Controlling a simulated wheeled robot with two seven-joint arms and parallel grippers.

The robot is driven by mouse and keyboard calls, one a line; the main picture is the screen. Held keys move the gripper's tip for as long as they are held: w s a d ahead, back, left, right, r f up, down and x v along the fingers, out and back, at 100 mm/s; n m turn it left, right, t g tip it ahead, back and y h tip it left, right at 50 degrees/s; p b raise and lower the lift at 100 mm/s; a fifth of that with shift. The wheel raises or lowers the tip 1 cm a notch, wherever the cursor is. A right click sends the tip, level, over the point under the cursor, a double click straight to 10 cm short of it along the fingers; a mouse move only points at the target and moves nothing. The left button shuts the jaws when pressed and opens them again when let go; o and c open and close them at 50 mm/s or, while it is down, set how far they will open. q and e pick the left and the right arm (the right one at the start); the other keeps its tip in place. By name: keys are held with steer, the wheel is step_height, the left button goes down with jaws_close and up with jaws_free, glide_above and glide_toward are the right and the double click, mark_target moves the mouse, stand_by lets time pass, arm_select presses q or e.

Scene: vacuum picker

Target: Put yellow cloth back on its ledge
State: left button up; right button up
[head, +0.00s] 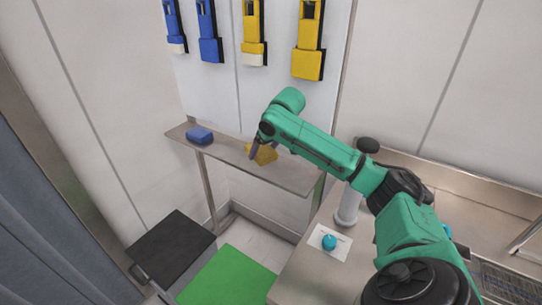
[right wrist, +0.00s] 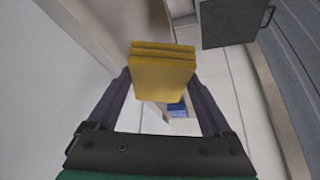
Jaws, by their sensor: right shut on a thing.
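The yellow cloth (head: 264,154) is a folded block between the fingers of my right gripper (head: 258,149). In the right wrist view the cloth (right wrist: 162,74) fills the gap between both fingers, and the gripper is shut on it. In the head view the cloth overlaps the back middle of the narrow metal ledge (head: 226,154); I cannot tell whether it touches the ledge. A folded blue cloth (head: 200,136) lies on the ledge's left part and shows partly behind the yellow cloth in the right wrist view (right wrist: 177,108). My left gripper is not in view.
Blue holders (head: 209,35) and yellow holders (head: 309,50) hang on the wall above the ledge. A black-topped bin (head: 170,245) and a green surface (head: 230,278) stand below. A counter at right bears a white card (head: 328,244) with a blue ball. Ledge room is bare either side of the yellow cloth.

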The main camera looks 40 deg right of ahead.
mark_target(269, 165)
steer(key=d+f+p, duration=0.1)
steer(key=f, duration=0.1)
steer(key=d+f+p, duration=0.1)
steer(key=f, duration=0.1)
steer(key=w+d+f+p, duration=0.1)
steer(key=f, duration=0.1)
steer(key=shift+d, duration=0.35)
steer(key=shift+d+f+p, duration=0.2)
steer(key=shift+f+p, duration=0.05)
steer(key=shift+p, duration=0.1)
steer(key=shift+f, duration=0.2)
steer(key=o, duration=1.1)
steer(key=shift+f, duration=0.1)
